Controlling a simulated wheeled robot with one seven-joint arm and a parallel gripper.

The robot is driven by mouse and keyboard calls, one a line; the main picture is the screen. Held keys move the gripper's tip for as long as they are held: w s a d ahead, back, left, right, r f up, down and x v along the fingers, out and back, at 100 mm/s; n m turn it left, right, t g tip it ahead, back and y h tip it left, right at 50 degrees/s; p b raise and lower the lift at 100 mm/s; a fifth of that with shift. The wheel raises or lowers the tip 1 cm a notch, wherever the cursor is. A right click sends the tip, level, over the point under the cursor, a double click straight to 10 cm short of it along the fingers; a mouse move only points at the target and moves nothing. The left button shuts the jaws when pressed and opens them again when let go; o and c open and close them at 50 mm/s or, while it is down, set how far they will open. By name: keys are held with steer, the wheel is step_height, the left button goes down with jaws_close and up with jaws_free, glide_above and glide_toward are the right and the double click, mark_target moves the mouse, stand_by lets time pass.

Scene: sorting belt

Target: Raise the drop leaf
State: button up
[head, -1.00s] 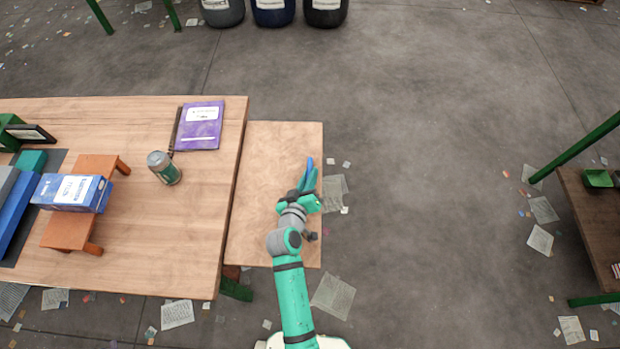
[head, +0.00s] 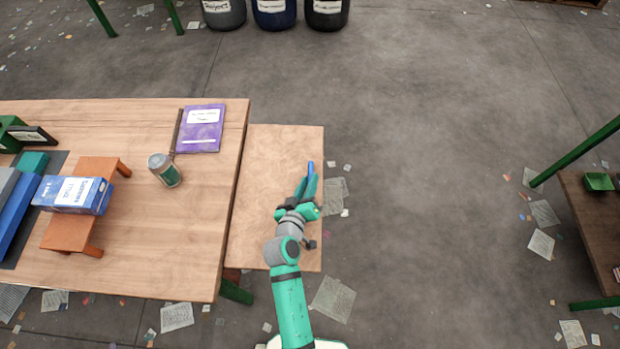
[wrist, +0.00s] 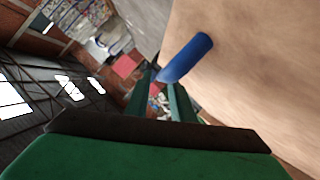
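The drop leaf (head: 262,175) is a light wooden panel along the right edge of the worktable (head: 205,240). Its broad face shows from above in the head view, close to level; I cannot tell its exact tilt. A blue bar handle (head: 311,167) is near its right edge. My gripper (head: 308,183) is over the leaf's right part, with its two green fingers pointing away from me. In the wrist view the handle (wrist: 187,57) runs out from between the fingertips (wrist: 163,84), which appear closed on its near end. The leaf's wooden face (wrist: 255,70) fills the right side.
On the worktable are a purple book (head: 201,128), a can (head: 164,170) and a blue box (head: 72,194) on an orange stand (head: 70,236). Bins (head: 273,12) stand at the back. Another table (head: 590,225) is at far right. The floor between is open, with scattered paper.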

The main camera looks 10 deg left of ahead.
steer(key=v, duration=0.8)
steer(key=shift+s+r, duration=0.15)
steer(key=shift+s, duration=0.2)
steer(key=shift+y, duration=0.9)
steer(key=s, duration=0.2)
steer(key=s+f, duration=0.1)
steer(key=s, duration=0.1)
steer(key=s+d+f, duration=0.1)
steer(key=s, duration=0.1)
steer(key=shift+s+d+f, duration=0.15)
steer(key=shift+s+f, duration=0.05)
steer(key=shift+s, duration=0.2)
steer(key=shift+m+y, duration=0.6)
steer(key=shift+m, duration=0.2)
steer(key=s, duration=0.5)
steer(key=s+d+r, duration=0.1)
steer(key=s, duration=0.1)
steer(key=shift+s+d, duration=0.1)
steer(key=shift+s, duration=0.05)
steer(key=s+d+r+m+t, duration=0.1)
steer(key=s+d+r+m, duration=0.3)
steer(key=s+r, duration=0.5)
steer(key=shift+s+d+h, duration=0.4)
steer(key=shift+s, duration=0.65)
steer(key=shift+a, duration=0.1)
